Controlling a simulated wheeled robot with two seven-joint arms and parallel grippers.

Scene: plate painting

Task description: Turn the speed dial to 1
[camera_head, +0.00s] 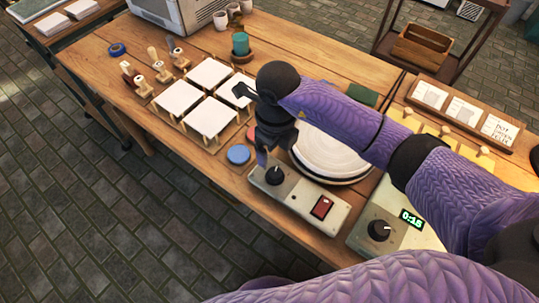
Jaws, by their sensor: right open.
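A grey control box (298,198) stands at the table's front edge, before the round pottery wheel with a pale disc (325,160). The black speed dial (274,177) is on the box's left end, and a dark red switch (321,207) is on its right end. My right gripper (270,157) points down right above the dial, open, with its fingers around or just over it. I cannot tell whether they touch it. The dial's scale and the number it points to are too small to read. My left gripper is not in view.
A second box with a black knob (379,230) and a green display reading 0:15 (411,218) stands to the right. White square tiles (208,117), stamps (161,70) and a blue round pad (238,154) lie to the left. My purple right arm covers part of the wheel.

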